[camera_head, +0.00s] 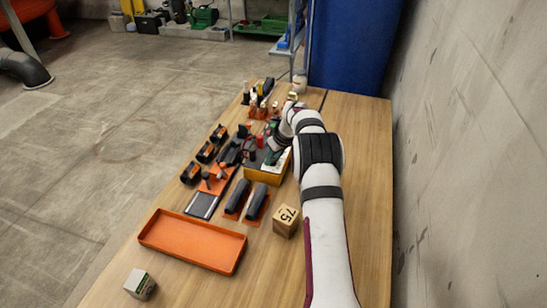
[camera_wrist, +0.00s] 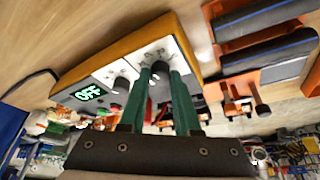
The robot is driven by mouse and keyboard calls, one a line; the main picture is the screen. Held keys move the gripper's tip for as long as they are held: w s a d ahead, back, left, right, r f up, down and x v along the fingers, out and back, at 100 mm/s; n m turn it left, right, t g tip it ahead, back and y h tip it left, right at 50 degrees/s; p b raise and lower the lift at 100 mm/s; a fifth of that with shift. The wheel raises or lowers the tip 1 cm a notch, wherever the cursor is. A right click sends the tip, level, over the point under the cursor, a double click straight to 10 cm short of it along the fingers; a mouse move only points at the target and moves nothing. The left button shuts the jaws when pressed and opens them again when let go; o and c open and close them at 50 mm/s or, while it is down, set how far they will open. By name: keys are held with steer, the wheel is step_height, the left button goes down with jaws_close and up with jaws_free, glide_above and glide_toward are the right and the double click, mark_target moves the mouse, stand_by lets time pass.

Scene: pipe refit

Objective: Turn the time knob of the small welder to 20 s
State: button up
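The small welder (camera_head: 262,176) has a yellow body and a pale top panel. It stands in the middle of the bench, partly hidden by my arm in the head view. In the wrist view its panel (camera_wrist: 143,66) has a green display reading OFF (camera_wrist: 90,93) and two dark knobs. One knob (camera_wrist: 121,84) is nearer the display and is free. The other knob (camera_wrist: 160,69) sits between the two green fingertips of my gripper (camera_wrist: 161,73). The fingers appear closed against its sides. The knob's pointer and dial marks are too small or hidden to read.
An orange tray (camera_head: 192,240), a block marked 75 (camera_head: 286,221) and a small pale block (camera_head: 139,284) lie on the near bench. Dark tools on orange holders (camera_head: 257,202) lie close to the welder. A concrete wall runs along the right.

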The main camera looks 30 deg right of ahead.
jaws_close()
steer(key=shift+m, duration=0.4)
steer(key=m+h, duration=0.1)
steer(key=m, duration=0.1)
steer(key=shift+a+m, duration=0.15)
steer(key=shift+m, duration=0.25)
steer(key=shift+a+m+g+h, duration=0.15)
steer(key=shift+m+h, duration=0.3)
steer(key=shift+m, duration=0.6)
steer(key=shift+d+m+g+h, duration=0.1)
steer(key=shift+m+g+h, duration=0.25)
steer(key=shift+m, duration=0.7)
steer(key=o, duration=0.9)
jaws_free()
steer(key=shift+c, duration=0.2)
